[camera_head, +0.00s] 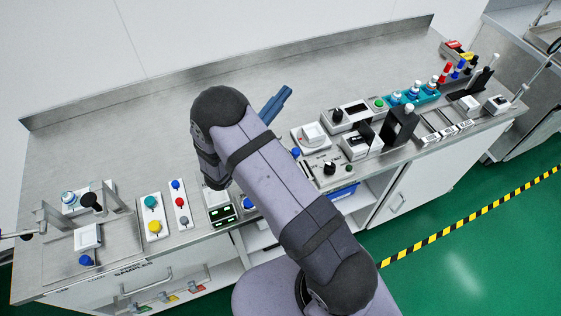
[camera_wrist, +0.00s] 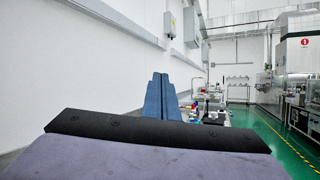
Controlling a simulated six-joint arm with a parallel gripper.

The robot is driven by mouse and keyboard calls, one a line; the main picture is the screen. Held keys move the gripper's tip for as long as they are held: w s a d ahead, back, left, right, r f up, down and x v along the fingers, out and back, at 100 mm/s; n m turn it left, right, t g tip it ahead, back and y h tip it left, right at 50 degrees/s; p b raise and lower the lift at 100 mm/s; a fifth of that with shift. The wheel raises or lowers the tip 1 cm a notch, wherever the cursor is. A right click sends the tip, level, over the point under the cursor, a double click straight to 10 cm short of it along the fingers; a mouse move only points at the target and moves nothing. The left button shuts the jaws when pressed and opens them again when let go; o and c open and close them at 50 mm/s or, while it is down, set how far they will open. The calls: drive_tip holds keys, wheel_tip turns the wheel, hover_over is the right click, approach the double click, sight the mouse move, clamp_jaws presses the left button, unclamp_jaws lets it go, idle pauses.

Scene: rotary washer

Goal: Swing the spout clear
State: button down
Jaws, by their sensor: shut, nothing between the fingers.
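I cannot pick out the spout with certainty. At the far left of the bench in the head view, thin metal bars and a round black part (camera_head: 91,201) stand over a steel tray (camera_head: 113,240). A white block (camera_head: 88,236) and a blue knob (camera_head: 86,260) are beside them. My gripper (camera_head: 284,93) has blue fingers, shut and empty, above the rear middle of the bench, well to the right of that station. It points up and right in the head view. In the wrist view its fingers (camera_wrist: 159,82) lie together and touch nothing.
A steel bench (camera_head: 130,130) has a raised back edge. Button panels (camera_head: 155,217) stand left of my arm. Switch boxes (camera_head: 355,115), a black upright bracket (camera_head: 400,125) and a teal bottle rack (camera_head: 425,97) stand to the right. The bench's rear left is clear.

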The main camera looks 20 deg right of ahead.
drive_tip(key=s+a+f+m+g+y+b, duration=0.1)
drive_tip(key=s+a+f+m+g+b, duration=0.2)
drive_tip(key=a+f+g, duration=0.3)
drive_tip(key=s+a+f+m+g+y+b, duration=0.1)
drive_tip(key=s+a+f+m+g+b, duration=0.2)
drive_tip(key=a, duration=0.5)
drive_tip(key=n+b, duration=0.2)
drive_tip(key=n, duration=0.1)
approach(292, 154)
drive_tip(key=d+p, duration=0.6)
drive_tip(key=p, duration=0.1)
drive_tip(key=shift+w+d+r, duration=0.2)
drive_tip(key=shift+w+d, duration=0.05)
drive_tip(key=shift+d+p, duration=0.1)
drive_tip(key=shift+p, duration=0.25)
